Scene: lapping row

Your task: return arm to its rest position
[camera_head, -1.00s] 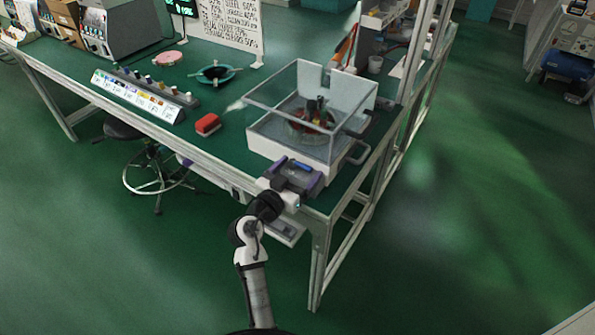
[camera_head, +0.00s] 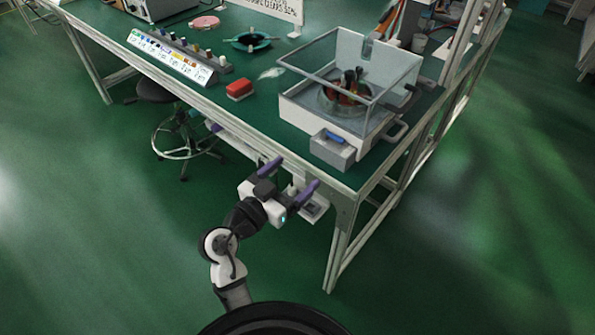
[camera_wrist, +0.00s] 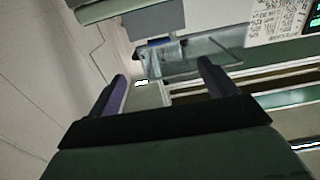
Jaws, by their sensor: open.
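My gripper (camera_head: 289,178) is open and empty, its two purple-lined fingers spread wide. In the head view it is in front of the green bench's near edge, apart from the clear-walled white machine (camera_head: 331,114) on the bench corner. A grey box with a blue switch (camera_head: 334,137) on the machine's front lies beyond the fingertips. The wrist view also shows my gripper (camera_wrist: 163,78) with nothing between its fingers. My arm reaches up from the bottom of the head view, bent at its joints.
The green bench (camera_head: 262,127) carries a red block (camera_head: 239,89), a row of bottles on a labelled rack (camera_head: 180,57) and a dark ring-shaped dish (camera_head: 251,42). A stool (camera_head: 175,140) stands under the bench. The floor right of the bench is clear.

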